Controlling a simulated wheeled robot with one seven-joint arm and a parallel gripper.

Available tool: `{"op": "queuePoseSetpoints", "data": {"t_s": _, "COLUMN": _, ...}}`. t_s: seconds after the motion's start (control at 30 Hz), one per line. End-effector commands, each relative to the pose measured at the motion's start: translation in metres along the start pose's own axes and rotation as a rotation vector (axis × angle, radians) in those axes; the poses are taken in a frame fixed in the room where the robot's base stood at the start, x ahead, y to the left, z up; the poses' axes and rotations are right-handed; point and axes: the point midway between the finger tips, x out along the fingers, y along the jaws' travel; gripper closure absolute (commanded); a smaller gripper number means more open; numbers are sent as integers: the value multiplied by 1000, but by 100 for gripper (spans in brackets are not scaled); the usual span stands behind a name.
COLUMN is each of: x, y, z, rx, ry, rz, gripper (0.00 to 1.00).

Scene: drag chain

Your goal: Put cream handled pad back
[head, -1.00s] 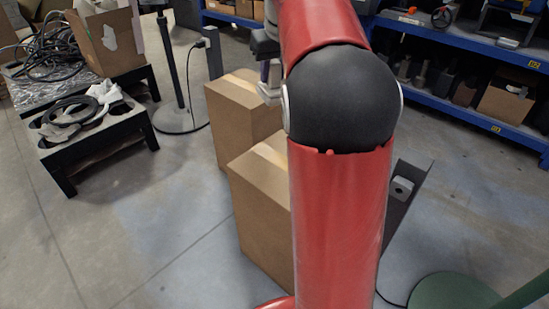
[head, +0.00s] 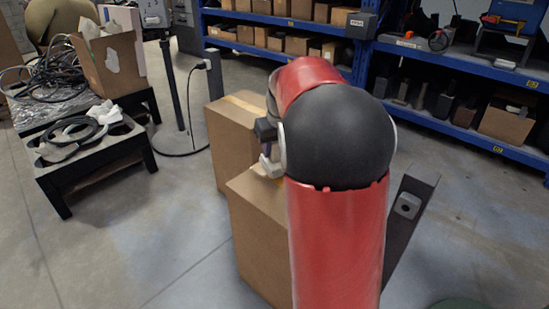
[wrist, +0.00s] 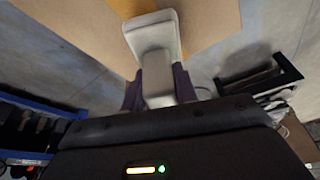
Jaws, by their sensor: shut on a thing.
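The cream handled pad (wrist: 152,38) is between my gripper's purple fingers in the wrist view, with its handle toward the gripper and its flat head pointing away. My gripper (wrist: 158,92) is shut on the handle. In the head view the pad (head: 269,167) shows as a small pale piece just left of my red arm, beside the top of the nearer cardboard box (head: 255,235). My arm hides much of the gripper there. Cardboard lies behind the pad in the wrist view; I cannot tell if they touch.
A second cardboard box (head: 229,120) stands behind the nearer one. A black-framed low table (head: 75,165) with cables is at left, beside a post (head: 174,85) on a round base. Blue shelving (head: 470,135) lines the back right. Grey floor is open at front left.

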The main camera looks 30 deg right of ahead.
Motion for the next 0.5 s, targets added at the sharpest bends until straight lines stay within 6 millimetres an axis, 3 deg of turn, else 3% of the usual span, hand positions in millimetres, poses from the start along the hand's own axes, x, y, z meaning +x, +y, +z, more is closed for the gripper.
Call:
{"op": "queuePoseSetpoints", "data": {"t_s": 0.13, "x": 25, "y": 0, "z": 8, "rx": 1, "ry": -4, "rz": -1, "gripper": 89}}
{"op": "queuePoseSetpoints", "data": {"t_s": 0.37, "x": 29, "y": 0, "z": 9, "rx": 1, "ry": -1, "rz": 0, "gripper": 89}}
{"op": "queuePoseSetpoints", "data": {"t_s": 0.4, "x": 29, "y": 0, "z": 9, "rx": 1, "ry": -1, "rz": 0, "gripper": 68}}
{"op": "queuePoseSetpoints", "data": {"t_s": 0.5, "x": 29, "y": 0, "z": 9, "rx": 1, "ry": -1, "rz": 0, "gripper": 55}}
